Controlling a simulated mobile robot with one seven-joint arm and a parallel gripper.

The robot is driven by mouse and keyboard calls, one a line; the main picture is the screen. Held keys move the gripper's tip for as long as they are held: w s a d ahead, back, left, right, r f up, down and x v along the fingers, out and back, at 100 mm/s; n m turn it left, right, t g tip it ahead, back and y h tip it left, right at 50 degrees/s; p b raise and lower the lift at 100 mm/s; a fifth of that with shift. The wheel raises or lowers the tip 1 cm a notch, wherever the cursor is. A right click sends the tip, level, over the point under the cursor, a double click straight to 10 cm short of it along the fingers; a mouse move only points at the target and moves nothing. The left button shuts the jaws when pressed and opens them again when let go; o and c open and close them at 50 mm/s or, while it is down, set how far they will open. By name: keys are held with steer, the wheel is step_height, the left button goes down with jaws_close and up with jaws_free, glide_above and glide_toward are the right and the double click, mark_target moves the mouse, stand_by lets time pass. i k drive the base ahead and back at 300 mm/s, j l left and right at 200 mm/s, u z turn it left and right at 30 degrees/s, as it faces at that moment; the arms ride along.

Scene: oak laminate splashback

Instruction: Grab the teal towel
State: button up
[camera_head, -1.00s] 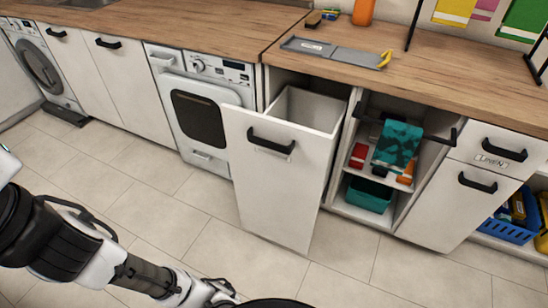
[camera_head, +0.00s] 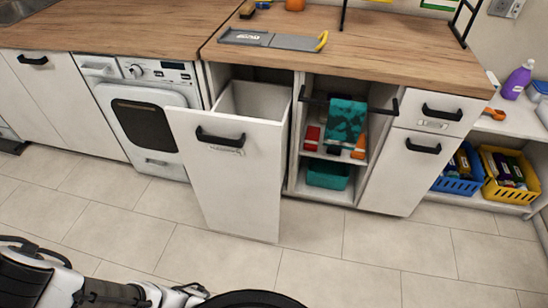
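The teal towel (camera_head: 346,120) has a dark pattern and hangs folded over a black rail (camera_head: 380,108) in front of an open shelf unit, under the wooden worktop. My arm lies low along the bottom left of the view, well apart from the towel. Its far end runs to the bottom edge near the middle, and I cannot make out the gripper's fingers there.
A pulled-out white bin drawer (camera_head: 232,180) stands left of the towel and juts into the floor space. A teal box (camera_head: 328,174) sits on the lower shelf. Blue (camera_head: 458,184) and yellow (camera_head: 508,190) baskets stand at the right. The tiled floor (camera_head: 340,255) in front is clear.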

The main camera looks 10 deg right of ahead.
mark_target(345, 118)
steer(key=i+j, duration=0.75)
steer(key=i+j+z, duration=0.2)
steer(key=z, duration=0.15)
steer(key=i+j+z, duration=0.15)
steer(key=j+z, duration=0.2)
steer(key=z, duration=1.2)
steer(key=i+j, duration=0.1)
steer(key=j, duration=0.6)
steer(key=i+j+z, duration=0.1)
steer(key=j, duration=0.65)
